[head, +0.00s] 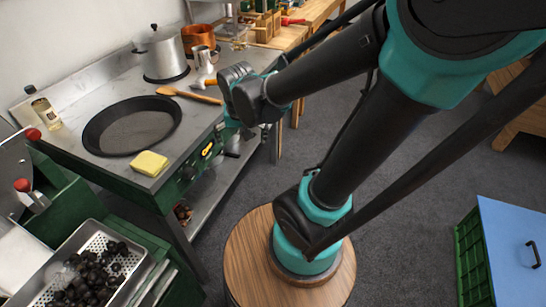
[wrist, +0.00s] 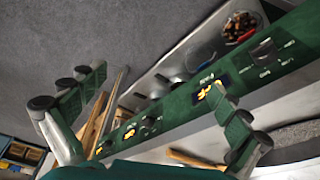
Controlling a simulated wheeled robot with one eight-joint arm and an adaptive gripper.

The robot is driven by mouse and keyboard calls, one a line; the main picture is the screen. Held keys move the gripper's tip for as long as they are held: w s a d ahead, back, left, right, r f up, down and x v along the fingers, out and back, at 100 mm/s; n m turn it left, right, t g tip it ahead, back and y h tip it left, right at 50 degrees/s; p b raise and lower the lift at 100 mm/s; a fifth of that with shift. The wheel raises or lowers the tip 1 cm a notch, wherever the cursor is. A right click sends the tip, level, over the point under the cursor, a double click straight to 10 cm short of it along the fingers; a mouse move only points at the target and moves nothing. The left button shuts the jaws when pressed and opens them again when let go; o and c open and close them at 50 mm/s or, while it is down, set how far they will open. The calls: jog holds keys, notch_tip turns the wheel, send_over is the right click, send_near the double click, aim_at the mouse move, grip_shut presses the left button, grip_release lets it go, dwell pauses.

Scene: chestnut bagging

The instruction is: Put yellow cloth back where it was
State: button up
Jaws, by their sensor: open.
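The yellow cloth (head: 150,163) is a small folded block lying flat on the steel worktop (head: 95,170), near its front edge and beside the black pan. My gripper (head: 232,122) is by the worktop's front edge, to the right of the cloth and apart from it, partly hidden by my own arm. In the wrist view my gripper (wrist: 148,115) has its two fingers wide apart with nothing held between them. The green front panel (wrist: 190,100) with knobs and an orange display shows behind them. The cloth is not visible in the wrist view.
A black pan (head: 132,126), wooden spoon (head: 188,95), steel pot (head: 163,52), copper pot (head: 198,38) and bottle (head: 46,113) stand on the worktop. A perforated tray of chestnuts (head: 95,270) is at lower left.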

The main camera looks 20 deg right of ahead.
jog(key=s+d+f+n, duration=0.1)
jog(key=s+d+f, duration=0.1)
jog(key=d, duration=0.2)
jog(key=s+d+f+n+t, duration=0.1)
jog(key=s+d+f, duration=0.2)
jog(key=d, duration=0.1)
jog(key=shift+s+d, duration=0.15)
jog(key=shift+d, duration=0.1)
jog(key=shift+r, duration=0.1)
dwell(0.6)
